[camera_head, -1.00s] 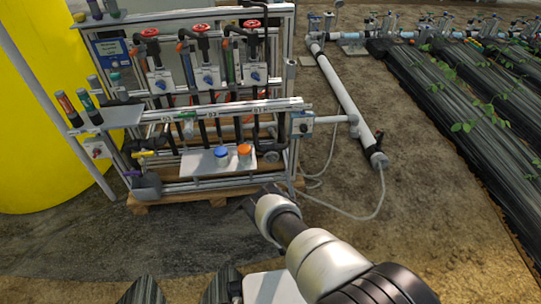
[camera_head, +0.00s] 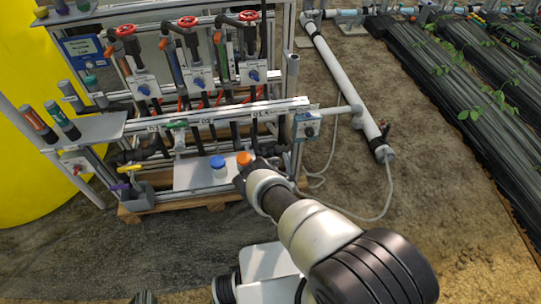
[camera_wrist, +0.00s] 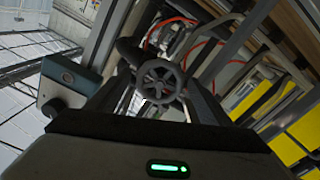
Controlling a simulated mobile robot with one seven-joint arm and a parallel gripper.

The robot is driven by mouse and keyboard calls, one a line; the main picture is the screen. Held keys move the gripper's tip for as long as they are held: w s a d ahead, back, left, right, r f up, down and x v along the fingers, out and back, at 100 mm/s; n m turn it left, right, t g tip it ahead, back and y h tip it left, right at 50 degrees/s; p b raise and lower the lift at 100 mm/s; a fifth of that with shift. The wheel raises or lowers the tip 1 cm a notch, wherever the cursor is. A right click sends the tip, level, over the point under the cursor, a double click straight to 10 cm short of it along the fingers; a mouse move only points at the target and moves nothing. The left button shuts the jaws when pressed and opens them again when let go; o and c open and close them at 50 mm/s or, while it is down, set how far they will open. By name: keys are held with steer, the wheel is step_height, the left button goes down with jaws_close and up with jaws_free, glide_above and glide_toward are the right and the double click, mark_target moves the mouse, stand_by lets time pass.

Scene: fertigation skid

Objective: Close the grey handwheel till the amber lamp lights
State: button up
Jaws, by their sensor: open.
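The grey handwheel (camera_wrist: 161,82), a spoked wheel, faces me in the middle of the wrist view. My gripper (camera_wrist: 158,104) is open, with its dark fingers to either side of the wheel in that view. I cannot tell whether they touch it. In the head view my gripper (camera_head: 256,170) is at the right end of the skid's lower front, and my wrist hides the handwheel. A grey-blue box (camera_wrist: 68,80) with a small round dark part is at left in the wrist view. I cannot make out a lit amber lamp in either view.
A white shelf (camera_head: 190,176) holds a blue-capped bottle (camera_head: 218,168) and an orange-capped one (camera_head: 243,160), close left of my gripper. Red handwheels (camera_head: 188,22) stand higher on the rack. A white pipe (camera_head: 340,80) and thin hose lie right. Bare floor is in front.

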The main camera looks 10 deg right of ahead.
steer(key=shift+w, duration=0.25)
steer(key=c, duration=1.1)
steer(key=shift+m, duration=0.4)
steer(key=m, duration=0.3)
steer(key=shift+d, duration=0.15)
steer(key=shift+m, duration=2)
